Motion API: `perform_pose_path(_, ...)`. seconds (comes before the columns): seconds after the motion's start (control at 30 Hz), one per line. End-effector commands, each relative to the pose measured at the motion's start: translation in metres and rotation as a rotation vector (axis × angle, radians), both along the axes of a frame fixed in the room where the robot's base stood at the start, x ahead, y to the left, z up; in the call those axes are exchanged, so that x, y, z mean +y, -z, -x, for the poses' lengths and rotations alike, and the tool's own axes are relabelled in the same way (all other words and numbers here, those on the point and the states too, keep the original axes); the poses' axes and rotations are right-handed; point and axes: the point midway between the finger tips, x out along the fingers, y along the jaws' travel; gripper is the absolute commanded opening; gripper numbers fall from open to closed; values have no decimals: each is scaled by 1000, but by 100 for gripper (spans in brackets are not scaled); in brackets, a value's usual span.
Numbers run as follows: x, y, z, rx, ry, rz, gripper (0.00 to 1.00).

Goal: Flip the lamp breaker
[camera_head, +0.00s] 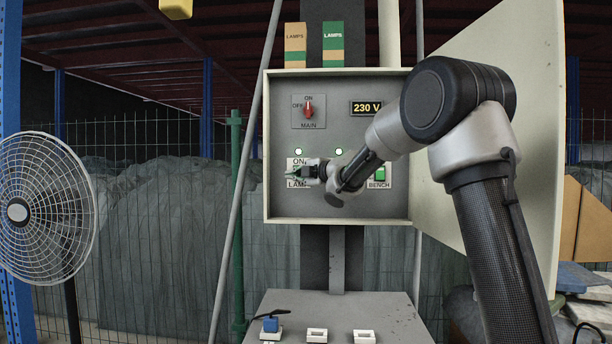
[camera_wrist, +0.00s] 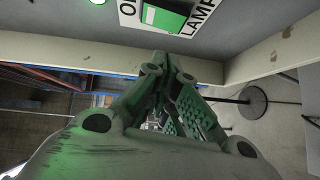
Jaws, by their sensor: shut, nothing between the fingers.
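The lamp breaker (camera_head: 297,161) is on a white plate at the lower left of the open grey panel box, with ON above and LAMP below. My gripper (camera_head: 302,171) is in front of it and hides part of it. In the wrist view, the breaker's green rocker (camera_wrist: 163,18) shows at the top, just beyond my closed fingertips (camera_wrist: 160,62). The fingers are together with nothing between them. I cannot tell whether they touch the plate. A lit lamp (camera_head: 298,152) is above the breaker.
A green BENCH breaker (camera_head: 380,174) is to the right, partly behind my arm. Above are a red MAIN knob (camera_head: 308,107), pointing up toward ON, and a 230 V display (camera_head: 367,107). The open box door (camera_head: 520,120) is at right. A grey table (camera_head: 340,305) stands below.

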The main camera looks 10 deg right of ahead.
Motion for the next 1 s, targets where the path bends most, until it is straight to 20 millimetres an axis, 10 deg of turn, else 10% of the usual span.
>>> perform_pose_path(1.0,-15,9,-36,1,4,0,0)
